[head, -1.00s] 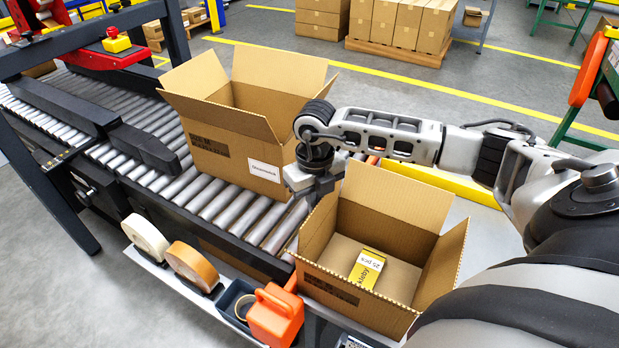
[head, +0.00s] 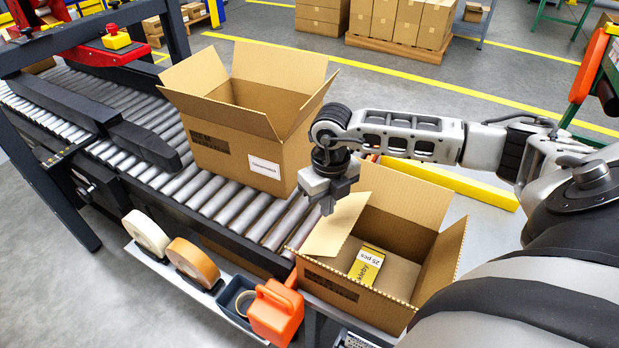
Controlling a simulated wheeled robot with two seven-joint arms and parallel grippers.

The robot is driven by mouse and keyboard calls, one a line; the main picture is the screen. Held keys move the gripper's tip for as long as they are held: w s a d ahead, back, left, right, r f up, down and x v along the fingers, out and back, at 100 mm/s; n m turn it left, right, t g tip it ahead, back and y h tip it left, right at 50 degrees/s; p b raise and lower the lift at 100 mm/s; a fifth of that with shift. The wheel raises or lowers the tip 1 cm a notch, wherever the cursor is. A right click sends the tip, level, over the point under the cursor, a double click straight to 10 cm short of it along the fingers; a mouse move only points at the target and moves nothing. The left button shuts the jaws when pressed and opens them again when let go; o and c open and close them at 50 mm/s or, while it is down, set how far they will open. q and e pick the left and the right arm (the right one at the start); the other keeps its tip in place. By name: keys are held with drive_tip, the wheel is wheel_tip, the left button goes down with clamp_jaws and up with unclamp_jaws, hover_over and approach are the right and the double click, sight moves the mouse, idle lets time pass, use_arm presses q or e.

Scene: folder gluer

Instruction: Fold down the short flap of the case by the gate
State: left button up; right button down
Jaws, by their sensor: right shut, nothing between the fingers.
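An open brown case (head: 345,292) stands at the front right, with a yellow and white box (head: 367,263) inside. Its left short flap (head: 337,226) tilts inward over the opening. Its far flap (head: 408,205) stands up, and its right short flap (head: 441,263) stands up and leans outward. My right gripper (head: 327,207) is shut and empty, pointing down at the outer upper edge of the left flap; I cannot tell for sure whether it touches. A second open case (head: 225,158) with a white label stands on the roller conveyor, all its visible flaps up. My left gripper is not in view.
The roller conveyor (head: 205,205) runs from the upper left to the near case. A yellow bar (head: 455,186) lies behind the near case. A red and dark frame (head: 105,50) spans the conveyor.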

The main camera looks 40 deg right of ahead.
sight(346, 221)
drive_tip(key=shift+s+d+f, duration=0.15)
drive_tip(key=shift+s, duration=0.25)
drive_tip(key=shift+s+d+f, duration=0.1)
drive_tip(key=shift+s+d, duration=0.05)
drive_tip(key=shift+s, duration=0.2)
drive_tip(key=shift+s+d+f+b, duration=0.2)
drive_tip(key=shift+s+f, duration=0.1)
drive_tip(key=shift+s, duration=0.1)
drive_tip(key=shift+s+d+f+b, duration=0.1)
drive_tip(key=shift+s+f+b, duration=0.1)
drive_tip(key=shift+s+f, duration=0.15)
drive_tip(key=shift+s+d+f+b, duration=0.25)
drive_tip(key=shift+s+f+b, duration=0.3)
drive_tip(key=shift+f, duration=0.15)
